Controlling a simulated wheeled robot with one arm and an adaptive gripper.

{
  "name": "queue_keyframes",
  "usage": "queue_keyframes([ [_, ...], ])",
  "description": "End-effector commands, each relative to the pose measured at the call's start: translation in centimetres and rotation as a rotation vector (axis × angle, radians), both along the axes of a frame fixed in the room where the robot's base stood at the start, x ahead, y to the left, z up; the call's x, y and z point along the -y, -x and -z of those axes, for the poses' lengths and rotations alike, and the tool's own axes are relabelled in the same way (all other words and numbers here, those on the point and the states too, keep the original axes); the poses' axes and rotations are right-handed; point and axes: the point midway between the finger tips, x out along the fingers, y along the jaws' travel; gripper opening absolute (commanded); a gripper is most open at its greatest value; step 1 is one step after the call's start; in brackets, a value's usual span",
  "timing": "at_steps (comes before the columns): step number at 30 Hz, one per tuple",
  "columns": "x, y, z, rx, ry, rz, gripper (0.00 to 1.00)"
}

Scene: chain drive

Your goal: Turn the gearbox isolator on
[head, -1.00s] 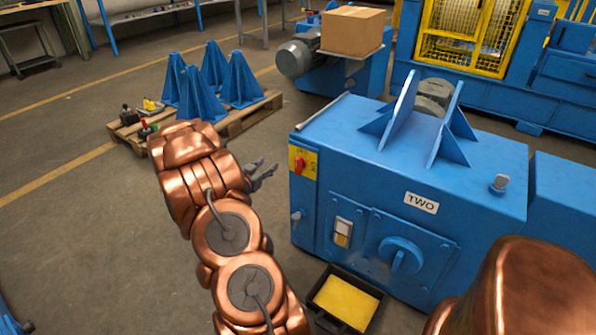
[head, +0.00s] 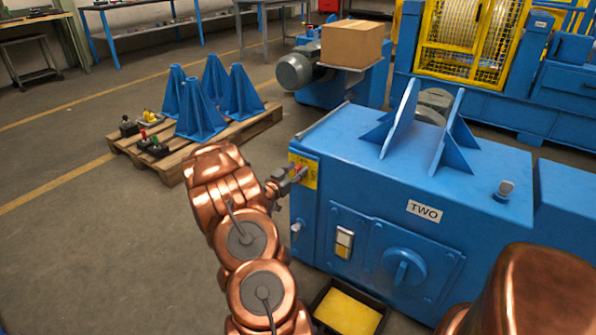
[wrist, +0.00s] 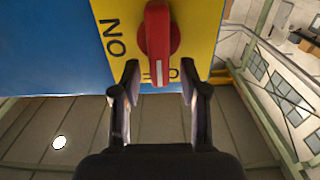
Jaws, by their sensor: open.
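In the head view the yellow plate (head: 311,172) is on the left end of the blue gearbox housing (head: 345,140), and my gripper partly covers the red handle. My gripper (wrist: 157,82) is open, its two dark fingers either side of the handle's white-marked end, with gaps on both sides. It also shows in the head view (head: 298,174), at the plate. I cannot tell whether the fingers touch the plate.
The housing carries a "TWO" label (head: 424,211), a round blue knob (head: 404,267) and a switch box (head: 344,242). A black tray with a yellow block (head: 346,312) lies on the floor. A pallet (head: 240,132) with blue stands is behind my arm.

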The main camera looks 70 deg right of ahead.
Motion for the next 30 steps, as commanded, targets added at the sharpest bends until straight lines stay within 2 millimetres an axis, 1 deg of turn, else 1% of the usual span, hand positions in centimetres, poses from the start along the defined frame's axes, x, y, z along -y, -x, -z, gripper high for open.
queue_keyframes([
  [1, 0.4, 0.16, 0.08, 0.0, 0.0, 0.001, 0.44],
  [6, 1.01, 0.23, 0.12, -0.003, -0.003, -0.001, 0.44],
  [15, 1.13, 0.27, 0.1, -0.002, -0.004, -0.001, 0.44],
  [17, 1.12, 0.27, 0.1, -0.002, -0.004, -0.001, 0.39],
  [28, 1.11, 0.27, 0.11, -0.003, -0.003, -0.001, 0.0],
  [30, 1.11, 0.27, 0.11, -0.003, -0.003, -0.001, 0.0],
])
